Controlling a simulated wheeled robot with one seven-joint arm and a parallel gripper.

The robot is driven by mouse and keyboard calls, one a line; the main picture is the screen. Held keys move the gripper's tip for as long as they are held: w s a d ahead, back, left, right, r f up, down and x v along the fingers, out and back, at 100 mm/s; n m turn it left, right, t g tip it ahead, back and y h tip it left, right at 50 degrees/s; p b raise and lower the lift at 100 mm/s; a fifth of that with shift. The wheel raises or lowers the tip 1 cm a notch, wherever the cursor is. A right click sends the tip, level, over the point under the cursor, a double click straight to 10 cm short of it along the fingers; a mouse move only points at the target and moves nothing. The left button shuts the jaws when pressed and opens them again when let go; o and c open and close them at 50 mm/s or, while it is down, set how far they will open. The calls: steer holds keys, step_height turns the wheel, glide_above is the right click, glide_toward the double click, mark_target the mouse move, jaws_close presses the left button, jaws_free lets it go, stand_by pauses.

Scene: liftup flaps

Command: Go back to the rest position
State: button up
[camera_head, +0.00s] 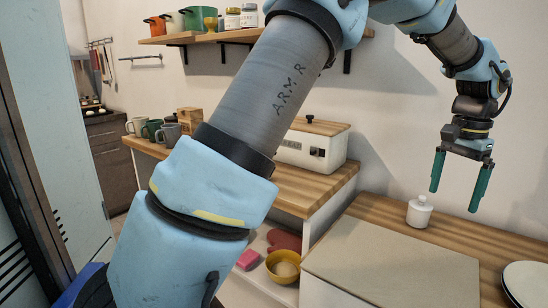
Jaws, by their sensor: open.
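My arm reaches up and across the middle of the head view, bending at the top toward the right. My gripper (454,204) hangs at the upper right with its two green fingers pointing down. The fingers are spread apart with nothing between them. It is in the air above the wooden counter (388,219), near a small white lidded jar (419,212) that looks lower and to the left of the fingers' middle. The lift-up flap cannot be made out for certain; a pale flat panel (385,265) lies in front of the counter.
A white bread box (308,151) and several mugs (150,130) stand on the left counter. Below are a yellow bowl (283,267) and a pink item (248,259). White plates (528,283) sit at the right edge. A wall shelf (220,35) holds pots and jars.

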steer(key=w+a+f+n+p, duration=0.1)
steer(key=w+a+n, duration=0.3)
steer(key=a, duration=0.8)
steer(key=w+a+n+p, duration=0.2)
steer(key=w+a, duration=0.3)
steer(key=a, duration=0.8)
steer(key=s+a+f+n, duration=0.1)
steer(key=s+a+n, duration=0.2)
steer(key=a, duration=0.7)
steer(key=s+a+f+n+t+p, duration=0.1)
steer(key=s+a+n, duration=0.2)
steer(key=a, duration=0.8)
steer(key=shift+s+a+f+n+t, duration=0.3)
steer(key=shift+s+f+n, duration=0.1)
steer(key=shift+s, duration=0.05)
steer(key=shift+s+a+f, duration=0.1)
steer(key=shift+c, duration=0.2)
